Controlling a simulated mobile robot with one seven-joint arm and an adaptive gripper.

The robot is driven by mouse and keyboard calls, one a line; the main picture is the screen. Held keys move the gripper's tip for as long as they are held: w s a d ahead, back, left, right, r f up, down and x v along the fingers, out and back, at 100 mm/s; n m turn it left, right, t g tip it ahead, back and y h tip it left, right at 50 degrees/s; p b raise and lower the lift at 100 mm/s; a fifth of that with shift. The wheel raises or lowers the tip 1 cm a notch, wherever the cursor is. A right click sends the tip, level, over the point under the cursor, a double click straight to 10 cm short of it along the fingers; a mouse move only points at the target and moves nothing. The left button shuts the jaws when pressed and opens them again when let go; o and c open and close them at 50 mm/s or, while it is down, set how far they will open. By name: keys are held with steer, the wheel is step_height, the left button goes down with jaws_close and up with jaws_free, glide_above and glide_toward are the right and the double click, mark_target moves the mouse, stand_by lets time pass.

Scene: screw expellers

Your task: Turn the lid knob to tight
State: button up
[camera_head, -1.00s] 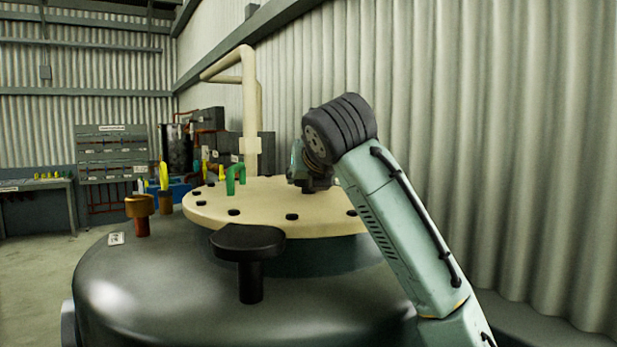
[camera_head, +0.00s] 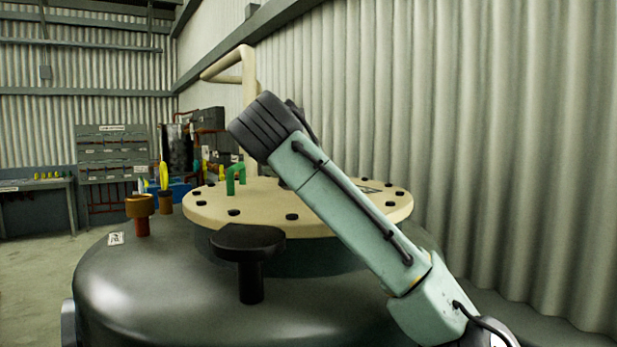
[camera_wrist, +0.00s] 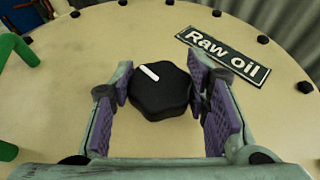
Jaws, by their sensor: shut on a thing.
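The lid knob (camera_wrist: 168,95) is black and lobed, with a white line on top that points to the upper left in the wrist view. It stands on the cream round lid (camera_wrist: 70,75), which also shows in the head view (camera_head: 300,232). My gripper (camera_wrist: 158,88) has one purple-padded finger on each side of the knob and is shut on it. A "Raw oil" label (camera_wrist: 222,55) lies on the lid to the knob's upper right. In the head view my arm hides the knob and the gripper.
A green handle (camera_head: 236,178) stands on the lid, left of the knob in the wrist view. Dark bolts ring the lid's edge. A black flat-topped fitting (camera_head: 248,243) and a copper-coloured one (camera_head: 140,207) rise from the dark tank (camera_head: 160,285). A corrugated wall (camera_head: 500,130) stands behind.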

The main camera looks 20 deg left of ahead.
steer(key=o, duration=1.2)
steer(key=shift+s, duration=0.1)
steer(key=v, duration=1.2)
